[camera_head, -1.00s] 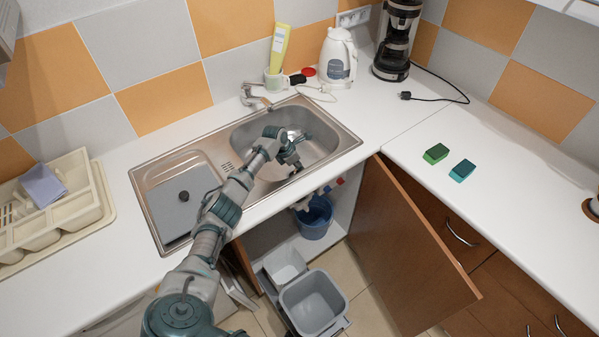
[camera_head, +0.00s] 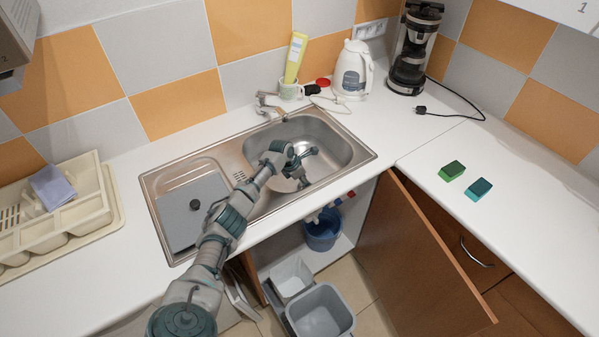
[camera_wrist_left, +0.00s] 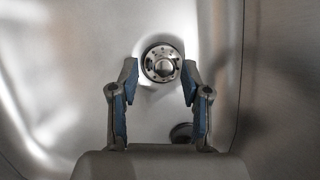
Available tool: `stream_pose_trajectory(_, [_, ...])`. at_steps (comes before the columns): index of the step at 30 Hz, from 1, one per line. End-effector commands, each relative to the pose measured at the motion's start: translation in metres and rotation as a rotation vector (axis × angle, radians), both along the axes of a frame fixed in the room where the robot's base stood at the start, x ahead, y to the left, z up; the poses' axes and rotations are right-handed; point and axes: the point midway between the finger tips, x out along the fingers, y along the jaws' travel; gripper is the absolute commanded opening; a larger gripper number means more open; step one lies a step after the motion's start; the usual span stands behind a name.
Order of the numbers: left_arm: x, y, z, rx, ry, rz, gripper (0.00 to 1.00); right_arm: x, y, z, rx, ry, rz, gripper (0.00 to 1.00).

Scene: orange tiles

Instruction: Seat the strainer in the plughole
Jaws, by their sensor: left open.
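My left gripper (camera_head: 311,167) is open and empty, reaching down into the sink basin (camera_head: 330,133). In the left wrist view, its two fingers (camera_wrist_left: 160,72) stand wide apart. A round metal strainer (camera_wrist_left: 162,66) with small holes and a raised centre shows between the fingertips, touching neither in the picture. A dark round shape (camera_wrist_left: 181,132) on the basin floor lies nearer the palm, partly hidden by the gripper; it looks like the plughole, but I cannot be sure. In the head view my arm and gripper hide the strainer. My right gripper is not in view.
The tap (camera_head: 268,103) stands behind the basin. A grey board (camera_head: 190,212) with a black knob covers the left part of the sink. Two sponges (camera_head: 452,171) lie on the right counter. A kettle (camera_head: 352,72) and coffee machine (camera_head: 410,55) stand behind. A cabinet door (camera_head: 425,255) hangs open below.

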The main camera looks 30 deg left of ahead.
Motion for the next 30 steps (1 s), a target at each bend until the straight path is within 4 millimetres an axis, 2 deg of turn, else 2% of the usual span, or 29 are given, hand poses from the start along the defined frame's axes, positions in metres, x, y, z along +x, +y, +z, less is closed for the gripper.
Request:
stream_pose_trajectory(9, [-0.021,0.008,0.068,0.008,-0.006,-0.002,0.47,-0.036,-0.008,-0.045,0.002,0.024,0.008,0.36])
stream_pose_trajectory(13, [-0.029,0.012,0.088,0.008,-0.005,-0.001,0.47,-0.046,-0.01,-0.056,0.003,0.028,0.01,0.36])
stream_pose_trajectory(18, [-0.035,0.018,0.099,0.004,-0.002,0.0,0.47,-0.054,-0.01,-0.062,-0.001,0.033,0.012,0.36])
stream_pose_trajectory(30, [-0.036,0.02,0.1,0.002,-0.001,0.0,0.47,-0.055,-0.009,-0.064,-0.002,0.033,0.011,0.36])
